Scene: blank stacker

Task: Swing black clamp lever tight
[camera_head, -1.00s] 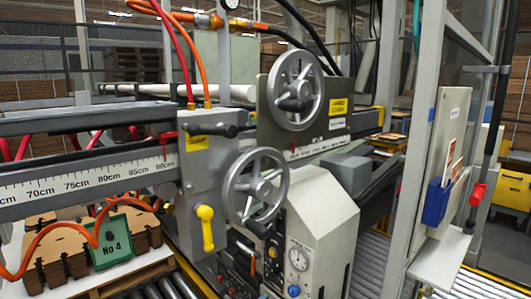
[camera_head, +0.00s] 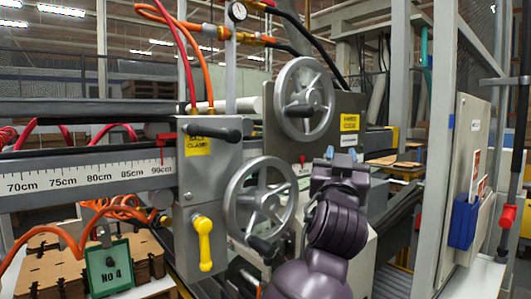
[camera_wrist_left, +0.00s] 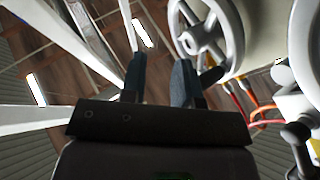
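The black clamp lever (camera_head: 213,131) sticks out to the right across the top of the grey clamp block (camera_head: 195,180), roughly level, above a yellow label. My left gripper (camera_head: 342,155) is raised to the right of the block, in front of the machine's dark panel and apart from the lever. In the left wrist view its two fingers (camera_wrist_left: 160,75) stand apart with nothing between them. A black knob (camera_wrist_left: 297,132) shows at that view's right edge; I cannot tell whether it belongs to the clamp lever. My right gripper is not in view.
A yellow lever (camera_head: 204,240) hangs below on the block. The upper handwheel (camera_head: 304,69) and lower handwheel (camera_head: 262,165) stand between block and gripper. Orange and red hoses (camera_head: 182,50) run above. A grey post (camera_head: 440,150) and a panel with a blue holder (camera_head: 463,222) are at right.

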